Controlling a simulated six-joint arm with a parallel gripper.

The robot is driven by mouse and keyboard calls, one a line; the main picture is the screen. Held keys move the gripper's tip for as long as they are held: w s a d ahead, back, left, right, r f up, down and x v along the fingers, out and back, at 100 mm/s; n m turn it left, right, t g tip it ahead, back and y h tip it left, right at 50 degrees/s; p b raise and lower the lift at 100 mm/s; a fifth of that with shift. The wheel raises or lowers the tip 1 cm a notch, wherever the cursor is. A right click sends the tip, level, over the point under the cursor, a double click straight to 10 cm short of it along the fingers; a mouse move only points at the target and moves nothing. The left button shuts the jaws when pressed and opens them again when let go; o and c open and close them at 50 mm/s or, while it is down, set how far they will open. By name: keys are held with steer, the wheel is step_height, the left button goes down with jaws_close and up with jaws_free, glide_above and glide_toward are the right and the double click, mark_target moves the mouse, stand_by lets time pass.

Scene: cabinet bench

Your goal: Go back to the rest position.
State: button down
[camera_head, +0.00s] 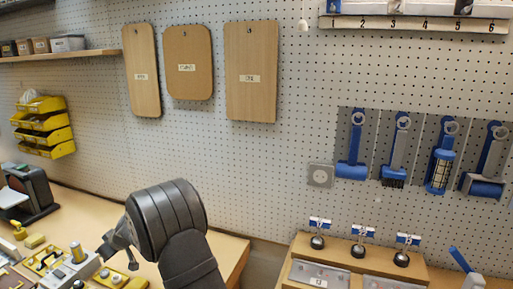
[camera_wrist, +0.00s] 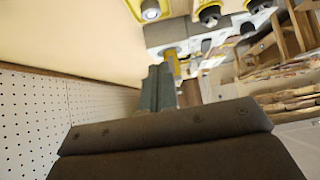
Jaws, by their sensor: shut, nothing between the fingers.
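My gripper (camera_wrist: 160,88) shows in the wrist view, its dark fingers together and nothing held between them. It points out over the bench, with bench fittings beyond the fingertips. In the head view my dark arm rises from the bottom edge in front of the left bench (camera_head: 228,246).
Yellow and grey fixtures (camera_head: 78,262) stand on the left bench beside my arm. A wooden stand (camera_head: 294,262) with small clamps is at the lower right. Blue-handled tools (camera_head: 352,160) and wooden boards (camera_head: 252,92) hang on the pegboard (camera_head: 255,180). The space before the pegboard is clear.

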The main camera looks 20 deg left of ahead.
steer(key=w+d+r+m+g+h, duration=0.1)
steer(key=w+d+m+h, duration=0.2)
steer(key=d, duration=0.6)
steer(key=w+d+r+m+g+h, duration=0.1)
steer(key=w+d+m+h, duration=0.2)
steer(key=d+m, duration=0.5)
steer(key=w+d+r+m+g+h, duration=0.1)
steer(key=d+m, duration=0.4)
steer(key=d, duration=0.7)
steer(key=w+g+h, duration=0.1)
steer(key=w, duration=0.1)
steer(key=shift+w+d+r+h, duration=0.25)
steer(key=shift+w+r+h, duration=0.05)
steer(key=shift+w+h, duration=0.1)
